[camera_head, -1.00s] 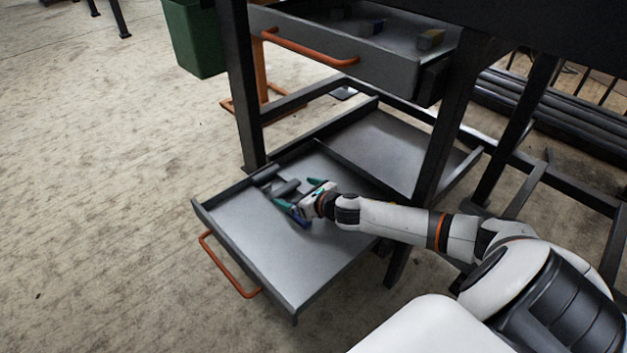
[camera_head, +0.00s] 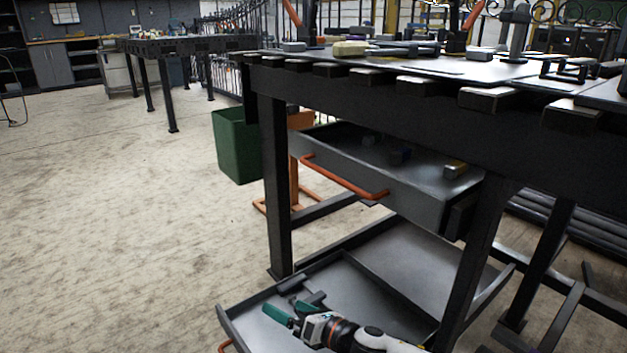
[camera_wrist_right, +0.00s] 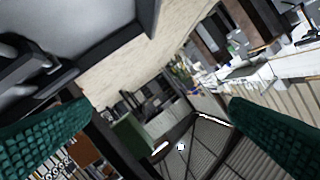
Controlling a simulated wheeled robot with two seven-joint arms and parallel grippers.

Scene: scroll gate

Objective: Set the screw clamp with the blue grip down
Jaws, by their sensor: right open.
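My right gripper (camera_head: 290,312) is low over the front of the pulled-out lower drawer (camera_head: 362,296). Its green fingers are apart. In the wrist view the gap between the fingers (camera_wrist_right: 160,108) is empty, with only distant room behind. A dark grey piece (camera_head: 312,298), perhaps part of the screw clamp, lies in the drawer just beyond the gripper. A dark piece (camera_wrist_right: 28,66) also shows at the upper left of the wrist view. I cannot make out the blue grip; the gripper and arm may hide it. My left gripper is not in view.
An open upper drawer (camera_head: 420,193) with an orange handle (camera_head: 345,180) hangs above the lower one. Dark table legs (camera_head: 274,190) stand close by. A green bin (camera_head: 238,146) is behind at left. The workbench top (camera_head: 440,68) holds several tools. The floor at left is clear.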

